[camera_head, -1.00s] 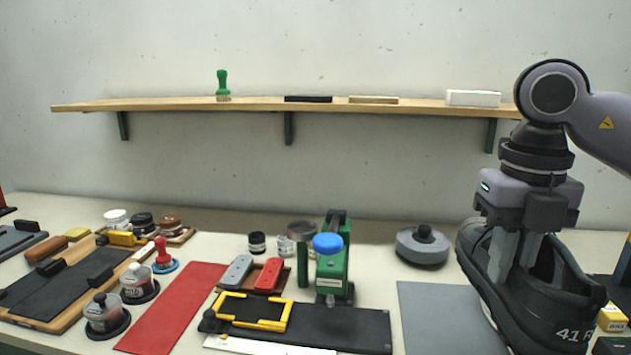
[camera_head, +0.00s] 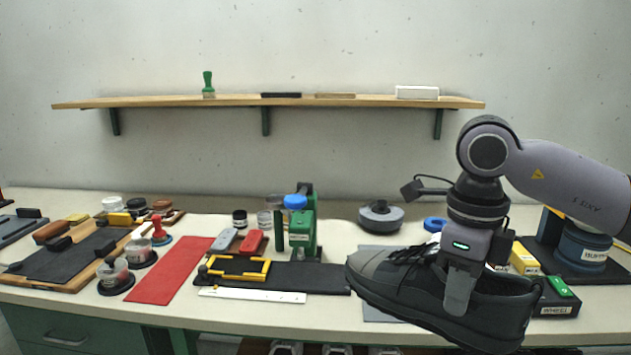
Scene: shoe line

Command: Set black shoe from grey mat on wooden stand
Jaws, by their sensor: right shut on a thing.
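The black shoe (camera_head: 400,285) is in my right gripper (camera_head: 458,300), at the right of the head view. The gripper is shut on the shoe's side wall near its opening. The shoe points left, its toe slightly higher than its heel, and it appears raised in front of the bench edge. The grey mat (camera_head: 375,313) lies on the bench behind the shoe and is mostly hidden by it. I cannot make out a wooden stand for the shoe. My left gripper is not in view.
A green press (camera_head: 303,235), a black mat with a yellow frame (camera_head: 238,267) and a red mat (camera_head: 172,270) lie left of the shoe. A grey round tin (camera_head: 381,216) stands behind it. Labelled boxes (camera_head: 557,303) are at the right. A wooden shelf (camera_head: 360,101) spans the wall.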

